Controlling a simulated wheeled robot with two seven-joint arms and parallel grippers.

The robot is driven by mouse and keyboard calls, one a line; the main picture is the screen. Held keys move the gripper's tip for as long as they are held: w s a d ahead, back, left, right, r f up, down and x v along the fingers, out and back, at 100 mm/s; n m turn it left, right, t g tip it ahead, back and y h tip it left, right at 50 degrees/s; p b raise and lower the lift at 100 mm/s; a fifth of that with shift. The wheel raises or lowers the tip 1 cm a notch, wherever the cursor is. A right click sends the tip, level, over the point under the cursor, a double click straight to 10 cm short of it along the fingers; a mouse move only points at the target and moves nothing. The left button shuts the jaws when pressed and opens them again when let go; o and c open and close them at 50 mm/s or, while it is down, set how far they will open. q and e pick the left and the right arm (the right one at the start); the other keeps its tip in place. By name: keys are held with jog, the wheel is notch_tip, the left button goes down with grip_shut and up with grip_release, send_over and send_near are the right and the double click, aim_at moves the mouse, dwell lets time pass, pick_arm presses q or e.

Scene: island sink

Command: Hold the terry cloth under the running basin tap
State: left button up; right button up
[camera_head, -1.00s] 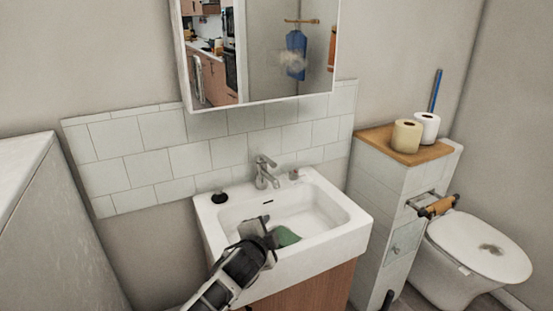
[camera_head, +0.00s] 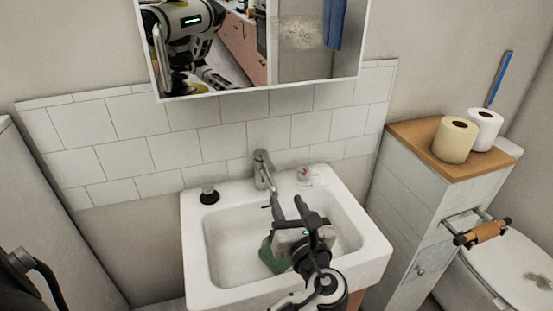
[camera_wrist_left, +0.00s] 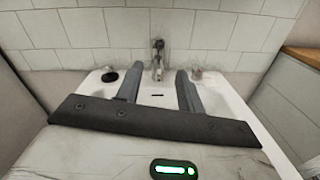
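The green terry cloth (camera_head: 268,257) shows in the head view in the sink basin, partly hidden by my left gripper. My left gripper (camera_head: 287,202) is over the basin, its fingers pointing toward the tap. In the left wrist view its two fingers (camera_wrist_left: 158,80) are apart with nothing between them. The grey basin tap (camera_head: 262,168) stands at the back of the sink, just beyond the fingertips; it also shows in the wrist view (camera_wrist_left: 158,58). I cannot make out a water stream. My right gripper is not in view.
The white sink (camera_head: 193,262) has a black stopper (camera_head: 209,195) on its left back rim. A mirror cabinet (camera_head: 262,92) hangs above. A narrow cabinet at right holds toilet rolls (camera_head: 454,139). A dark curved part at the lower left edge is unclear.

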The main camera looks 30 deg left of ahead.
pick_arm(q)
send_near(270, 162)
jog(key=x, duration=0.3)
jog(key=shift+w+a+f+b, duration=0.35)
jog(key=shift+w+a+b, duration=0.1)
jog(key=shift+a+b, duration=0.2)
jog(key=shift+w+a+f+b, duration=0.3)
jog(key=shift+w+a+b, duration=0.15)
jog(key=shift+a+b, duration=0.15)
jog(key=b+x, duration=0.1)
jog(key=x, duration=0.2)
jog(key=shift+w+r, duration=0.1)
jog(key=shift+w, duration=0.05)
jog(key=shift+w+a+r+b, duration=0.1)
jog(key=shift+w+a+b, duration=0.15)
jog(key=shift+a+b, duration=0.05)
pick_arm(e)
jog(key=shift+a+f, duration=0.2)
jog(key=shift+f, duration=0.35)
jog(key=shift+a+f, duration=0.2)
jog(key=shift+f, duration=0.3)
pick_arm(q)
jog(key=shift+c, duration=0.4)
